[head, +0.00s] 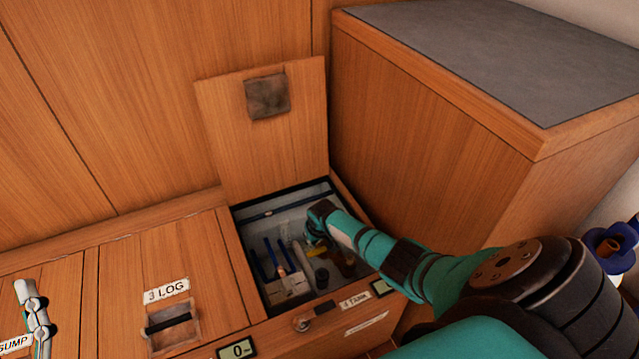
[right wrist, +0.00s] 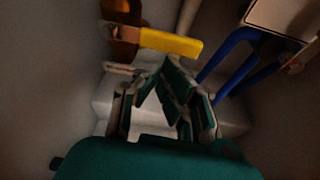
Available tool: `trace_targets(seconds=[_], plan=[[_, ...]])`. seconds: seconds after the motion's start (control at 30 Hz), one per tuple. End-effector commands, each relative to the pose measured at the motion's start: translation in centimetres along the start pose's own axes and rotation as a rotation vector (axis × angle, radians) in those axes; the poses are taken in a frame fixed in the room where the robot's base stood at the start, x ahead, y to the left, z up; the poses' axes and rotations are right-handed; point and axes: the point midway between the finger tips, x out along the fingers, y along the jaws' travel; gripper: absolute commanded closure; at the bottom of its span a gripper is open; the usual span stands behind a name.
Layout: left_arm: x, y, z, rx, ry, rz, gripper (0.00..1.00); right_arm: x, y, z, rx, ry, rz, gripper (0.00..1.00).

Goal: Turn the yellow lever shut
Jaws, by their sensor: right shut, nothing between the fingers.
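The yellow lever (right wrist: 172,43) shows in the right wrist view, just beyond my right fingertips. It runs sideways from an orange-brown valve body (right wrist: 125,32) at its left end. My right gripper (right wrist: 163,78) is shut and empty; I cannot tell whether it touches the lever. In the head view my right arm reaches into the open compartment, with the right gripper (head: 312,240) low inside it. The lever is hard to make out there, in shadow and partly behind the arm.
The hatch lid (head: 222,130) stands open behind the compartment. Blue-handled parts (head: 271,258) and a pale block (head: 287,289) sit inside, left of my gripper. A tall wooden cabinet (head: 430,140) stands close on the right. A closed hatch labelled LOG (head: 190,260) lies to the left.

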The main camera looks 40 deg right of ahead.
Motion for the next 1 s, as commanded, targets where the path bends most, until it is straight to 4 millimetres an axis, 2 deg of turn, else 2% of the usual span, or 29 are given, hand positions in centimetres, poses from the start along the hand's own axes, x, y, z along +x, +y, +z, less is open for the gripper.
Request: trace_targets(seconds=[0.6, 0.8, 1.0], plan=[[0.0, 0.0, 0.0, 0.000, 0.000, 0.000, 0.60, -9.2, 0.0, 0.0, -0.002, 0.003, 0.001, 1.00], [0.0, 0.0, 0.0, 0.000, 0.000, 0.000, 0.60, -10.5, 0.0, 0.0, -0.001, 0.002, 0.002, 1.00], [0.0, 0.0, 0.0, 0.000, 0.000, 0.000, 0.60, -10.7, 0.0, 0.1, -0.001, 0.001, 0.002, 1.00]])
